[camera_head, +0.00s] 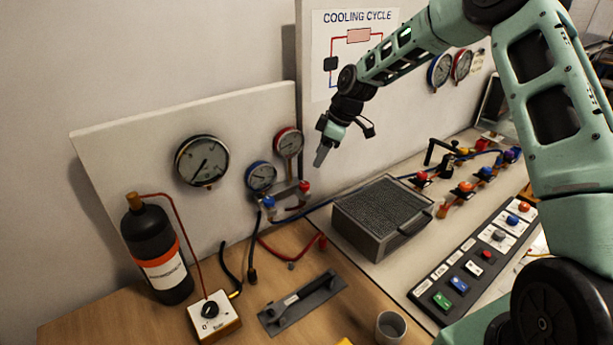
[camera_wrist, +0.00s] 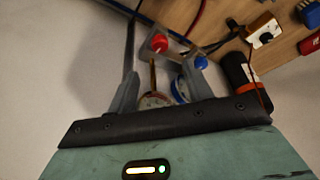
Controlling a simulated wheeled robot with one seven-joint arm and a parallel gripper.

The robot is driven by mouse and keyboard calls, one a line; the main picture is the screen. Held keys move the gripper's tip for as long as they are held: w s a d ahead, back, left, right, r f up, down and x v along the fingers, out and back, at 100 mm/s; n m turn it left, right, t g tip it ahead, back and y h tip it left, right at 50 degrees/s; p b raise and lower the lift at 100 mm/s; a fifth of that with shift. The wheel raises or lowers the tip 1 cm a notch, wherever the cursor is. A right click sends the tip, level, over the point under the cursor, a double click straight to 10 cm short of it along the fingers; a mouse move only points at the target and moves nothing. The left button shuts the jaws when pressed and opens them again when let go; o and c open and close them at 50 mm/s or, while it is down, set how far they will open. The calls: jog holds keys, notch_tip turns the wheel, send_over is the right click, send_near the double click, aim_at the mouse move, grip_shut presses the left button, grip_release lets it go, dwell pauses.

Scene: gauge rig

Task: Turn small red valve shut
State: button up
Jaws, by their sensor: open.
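The small red valve knob (camera_head: 304,186) sits at the right end of the gauge manifold, with a blue knob (camera_head: 268,202) at the left end. In the wrist view the red knob (camera_wrist: 159,43) shows beyond the fingertips, between the lines of the two fingers, and the blue knob (camera_wrist: 201,62) shows near the right finger. My gripper (camera_head: 321,155) is open and empty, above and slightly right of the red knob in the head view, apart from it. Its fingers (camera_wrist: 163,70) also show in the wrist view. The manifold body is partly hidden there.
Two small gauges (camera_head: 275,160) stand just above the manifold, close to my gripper. A grey ridged case (camera_head: 382,215) stands to the right. Hoses (camera_head: 285,250) hang below. A black bottle (camera_head: 158,255) and a white control box (camera_head: 213,317) stand at the left.

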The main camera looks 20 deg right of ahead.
aim_at(304, 183)
jog(key=p+x, duration=0.3)
jog(key=x, duration=0.7)
jog(key=shift+a+f, duration=0.1)
jog(key=shift+f, duration=0.2)
jog(key=c, duration=1)
